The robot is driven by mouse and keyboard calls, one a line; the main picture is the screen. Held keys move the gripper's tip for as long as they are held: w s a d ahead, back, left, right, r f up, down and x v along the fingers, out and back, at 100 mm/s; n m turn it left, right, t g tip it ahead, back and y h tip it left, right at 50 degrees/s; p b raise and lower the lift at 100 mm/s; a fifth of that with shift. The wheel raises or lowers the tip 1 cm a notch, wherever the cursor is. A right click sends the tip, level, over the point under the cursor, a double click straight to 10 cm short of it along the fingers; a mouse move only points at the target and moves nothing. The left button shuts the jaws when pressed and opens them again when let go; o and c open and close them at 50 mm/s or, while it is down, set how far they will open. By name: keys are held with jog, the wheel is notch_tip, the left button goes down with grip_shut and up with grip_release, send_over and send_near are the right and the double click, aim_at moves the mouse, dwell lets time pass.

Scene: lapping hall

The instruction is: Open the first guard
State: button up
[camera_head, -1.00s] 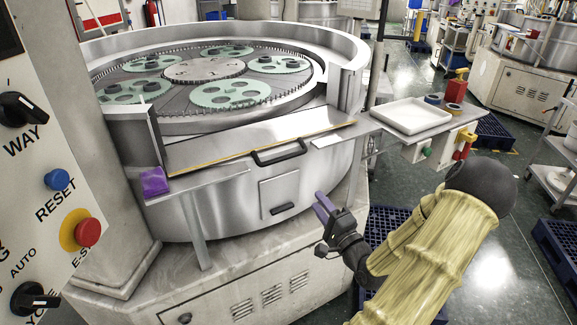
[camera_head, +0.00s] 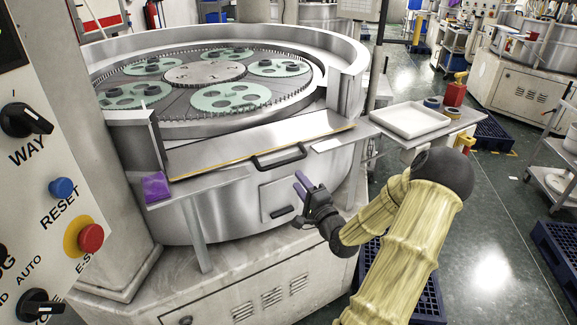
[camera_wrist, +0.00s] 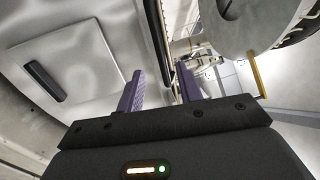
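The guard (camera_head: 235,142) is a flat metal panel with a yellowish edge strip at the front of the round lapping machine. Its black bar handle (camera_head: 279,158) sits at its front edge. My gripper (camera_head: 303,182), with purple fingers, is just below and right of the handle, in front of the machine's drum wall. In the wrist view my gripper (camera_wrist: 160,82) is open and empty. The black handle (camera_wrist: 156,35) runs lengthwise beyond the gap between the fingers, and I see no contact.
A small hatch (camera_head: 280,196) with a dark pull is on the drum wall. A control panel (camera_head: 45,170) with knobs and buttons stands close at left. A white tray (camera_head: 410,119) rests on a side shelf at right. A purple cloth (camera_head: 155,187) lies at the left ledge.

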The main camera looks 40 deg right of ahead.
jog(key=p+x, duration=0.1)
jog(key=x, duration=0.6)
jog(key=shift+w, duration=0.3)
jog(key=shift+r, duration=0.1)
grip_shut()
